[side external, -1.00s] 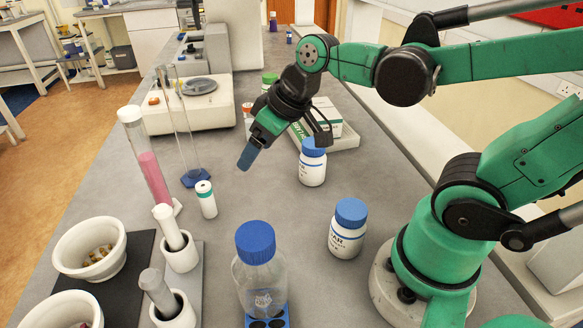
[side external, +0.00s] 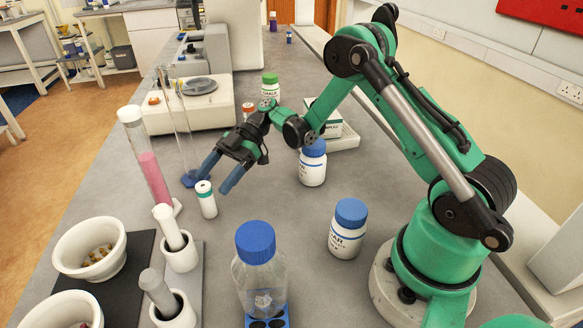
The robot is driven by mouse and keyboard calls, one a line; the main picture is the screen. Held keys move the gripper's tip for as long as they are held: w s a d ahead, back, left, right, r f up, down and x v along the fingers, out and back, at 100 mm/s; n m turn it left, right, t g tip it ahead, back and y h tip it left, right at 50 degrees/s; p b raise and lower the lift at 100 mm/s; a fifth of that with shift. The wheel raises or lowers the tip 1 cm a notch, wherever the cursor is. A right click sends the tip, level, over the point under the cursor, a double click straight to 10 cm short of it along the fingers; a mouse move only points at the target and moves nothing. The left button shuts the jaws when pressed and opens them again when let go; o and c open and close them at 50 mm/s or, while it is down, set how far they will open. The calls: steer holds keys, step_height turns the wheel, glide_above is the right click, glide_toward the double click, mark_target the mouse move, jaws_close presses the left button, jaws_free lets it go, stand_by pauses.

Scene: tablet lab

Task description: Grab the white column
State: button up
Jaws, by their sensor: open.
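A small white column (side external: 207,202) with a teal band and a white top stands upright on the grey bench, left of centre. My gripper (side external: 215,183) is open, its two blue-grey fingers pointing down and left. The fingertips lie close to the column's top in the picture, one on each side of it. I cannot tell their exact height or whether they touch it.
Bare bench lies right of the column.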

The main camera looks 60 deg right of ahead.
mark_target(207, 200)
steer(key=shift+x, duration=2.8)
jaws_close()
